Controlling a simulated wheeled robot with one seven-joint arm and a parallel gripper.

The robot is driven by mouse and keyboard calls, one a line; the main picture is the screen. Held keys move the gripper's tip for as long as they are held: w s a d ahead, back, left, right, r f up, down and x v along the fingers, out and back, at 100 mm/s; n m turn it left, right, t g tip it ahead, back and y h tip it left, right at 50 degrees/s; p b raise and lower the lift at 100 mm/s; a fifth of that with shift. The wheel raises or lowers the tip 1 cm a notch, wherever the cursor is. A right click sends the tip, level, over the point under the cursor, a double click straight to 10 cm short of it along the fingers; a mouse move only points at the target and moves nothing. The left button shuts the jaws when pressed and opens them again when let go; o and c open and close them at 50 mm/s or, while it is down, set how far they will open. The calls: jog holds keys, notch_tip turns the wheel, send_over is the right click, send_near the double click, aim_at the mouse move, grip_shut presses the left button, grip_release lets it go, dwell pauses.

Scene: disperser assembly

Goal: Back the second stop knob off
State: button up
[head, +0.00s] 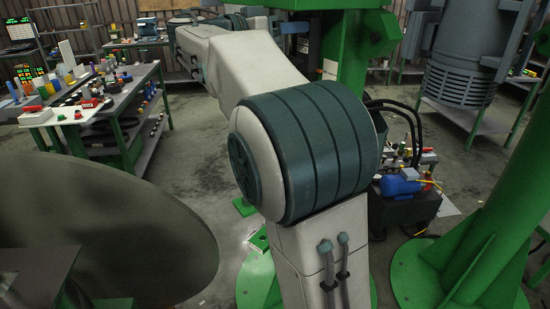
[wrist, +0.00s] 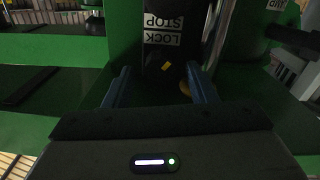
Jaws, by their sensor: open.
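In the wrist view my gripper (wrist: 158,70) is open, with one blue finger on each side of a dark part. This dark part (wrist: 153,85) carries a small yellow mark and stands against a green body (wrist: 122,45). White labels (wrist: 163,30) above it read STOP and LOCK, upside down in the picture. The view is too dark to tell the second stop knob's outline, or whether the fingers touch it. A small yellow piece (wrist: 185,88) shows beside the right finger. In the head view my own arm hides the gripper and the knob.
A dark bar (wrist: 293,38) juts in at the right of the wrist view, below another label (wrist: 277,4). A black slot (wrist: 28,86) lies at left. In the head view, green columns (head: 500,200) stand at right and a crowded bench (head: 130,85) at left.

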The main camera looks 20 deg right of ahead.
jog(key=shift+r+m+p, duration=0.15)
jog(key=shift+m+p, duration=0.2)
jog(key=shift+m, duration=0.45)
jog(key=s+a+b, duration=0.2)
jog(key=a+b, duration=0.2)
jog(key=a, duration=1)
jog(key=s+d+f+n+y, duration=0.2)
jog(key=d+f+n+y, duration=0.15)
jog(key=f, duration=0.25)
jog(key=s+d+f+n+y, duration=0.1)
jog(key=d+f+n+y, duration=0.1)
jog(key=f+n, duration=0.35)
jog(key=s+f+n+y, duration=0.2)
jog(key=s+f, duration=0.3)
jog(key=f, duration=0.4)
jog(key=s+f+n+y+b, duration=0.1)
jog(key=s+f+y, duration=0.3)
jog(key=f, duration=0.4)
jog(key=shift+s+a+f+n+y, duration=0.4)
jog(key=shift+s+n, duration=0.2)
jog(key=shift+n, duration=0.1)
jog(key=shift+r, duration=0.1)
jog(key=s+a+f+n+y, duration=0.2)
jog(key=s+a+f+y, duration=0.3)
jog(key=s+f, duration=0.5)
jog(key=shift+s+a+f+n, duration=0.15)
jog(key=shift+a+f+n, duration=0.2)
jog(key=shift+f, duration=0.25)
